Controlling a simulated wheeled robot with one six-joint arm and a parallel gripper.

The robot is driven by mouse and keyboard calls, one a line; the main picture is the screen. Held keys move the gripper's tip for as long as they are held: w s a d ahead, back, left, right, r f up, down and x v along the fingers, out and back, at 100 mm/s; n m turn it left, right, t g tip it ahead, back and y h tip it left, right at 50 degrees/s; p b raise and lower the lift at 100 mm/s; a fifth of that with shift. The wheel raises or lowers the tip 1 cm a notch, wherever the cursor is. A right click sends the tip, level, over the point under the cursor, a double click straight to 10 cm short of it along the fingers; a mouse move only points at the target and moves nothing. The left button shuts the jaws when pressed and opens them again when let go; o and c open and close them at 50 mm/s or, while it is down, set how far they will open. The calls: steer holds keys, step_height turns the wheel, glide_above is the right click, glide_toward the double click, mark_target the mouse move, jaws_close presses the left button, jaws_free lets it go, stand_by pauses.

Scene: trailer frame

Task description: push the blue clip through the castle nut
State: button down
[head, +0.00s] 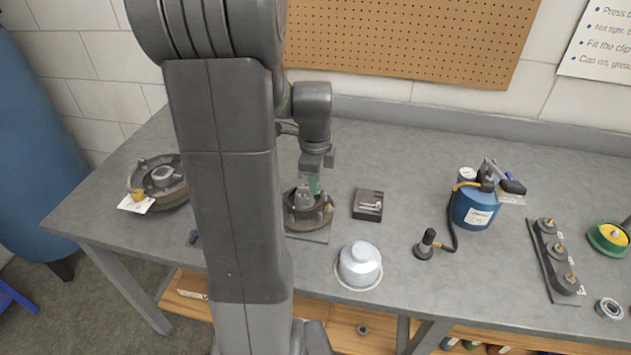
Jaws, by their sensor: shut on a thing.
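My gripper (314,182) points down over the middle hub (301,224), a dark round part on a plate near the bench's front. It is shut on a small blue-green piece (314,186), too small here to tell surely as the blue clip. The piece is right at the raised centre of the hub; I cannot tell whether it touches. The castle nut is too small and covered to make out.
A dark tray (368,215) with silver pins is right of the hub. A grey cap (360,264) stands in front. A blue canister (474,209) with a hose is farther right. Another hub (173,195) with a tag is at left. My arm hides part of the bench.

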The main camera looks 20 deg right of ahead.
steer(key=shift+w+a, duration=0.1)
steer(key=shift+a, duration=0.05)
stand_by(0.5)
steer(key=c, duration=1.1)
jaws_free()
step_height(320, 180, up, 7)
steer(key=p, duration=0.6)
steer(key=shift+f, duration=0.1)
step_height(320, 180, down, 7)
steer(key=b, duration=0.6)
